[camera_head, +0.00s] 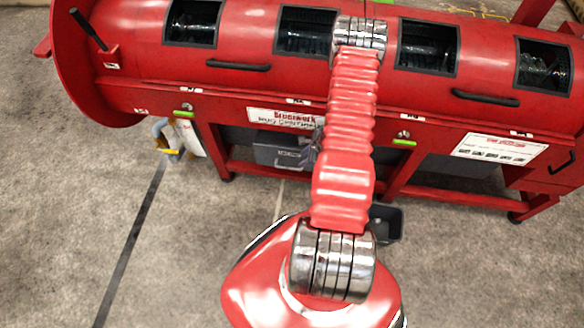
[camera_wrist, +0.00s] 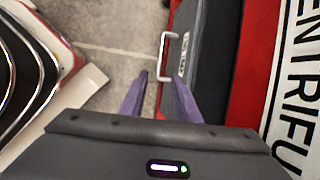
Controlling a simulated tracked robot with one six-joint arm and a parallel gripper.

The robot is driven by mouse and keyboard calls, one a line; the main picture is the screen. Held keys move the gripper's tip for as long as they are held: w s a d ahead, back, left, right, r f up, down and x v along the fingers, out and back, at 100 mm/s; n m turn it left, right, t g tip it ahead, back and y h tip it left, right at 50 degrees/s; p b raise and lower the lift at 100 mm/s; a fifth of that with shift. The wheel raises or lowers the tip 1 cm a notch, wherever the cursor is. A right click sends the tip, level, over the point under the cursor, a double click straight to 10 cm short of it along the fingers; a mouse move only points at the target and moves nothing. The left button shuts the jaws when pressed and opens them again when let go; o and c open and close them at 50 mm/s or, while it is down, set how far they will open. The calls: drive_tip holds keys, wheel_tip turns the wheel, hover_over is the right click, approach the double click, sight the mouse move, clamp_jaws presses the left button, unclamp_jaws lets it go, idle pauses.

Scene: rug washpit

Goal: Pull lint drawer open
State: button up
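The lint drawer (camera_head: 266,154) is a dark grey box front under the red rug centrifuge, left of my arm in the head view. In the wrist view its dark face (camera_wrist: 206,45) stands at the right, with a pale U-shaped handle (camera_wrist: 163,52) sticking out to the left. My gripper (camera_wrist: 160,75) has two purple fingers, apart and empty. The near end of the handle lies between the fingertips in the picture; I cannot tell whether they touch it. In the head view my arm hides most of the gripper.
The red centrifuge (camera_head: 250,88) spans the back, with its frame legs on the floor. A small dark bin (camera_head: 388,221) stands on the floor just right of my arm. A white and yellow item (camera_head: 172,141) is at the left leg. The grey floor in front is mostly clear.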

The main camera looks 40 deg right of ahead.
sight(291, 169)
drive_tip(key=shift+x, duration=6.85)
clamp_jaws()
drive_tip(key=shift+a, duration=0.25)
drive_tip(key=shift+s+d, duration=0.15)
drive_tip(key=shift+s, duration=0.05)
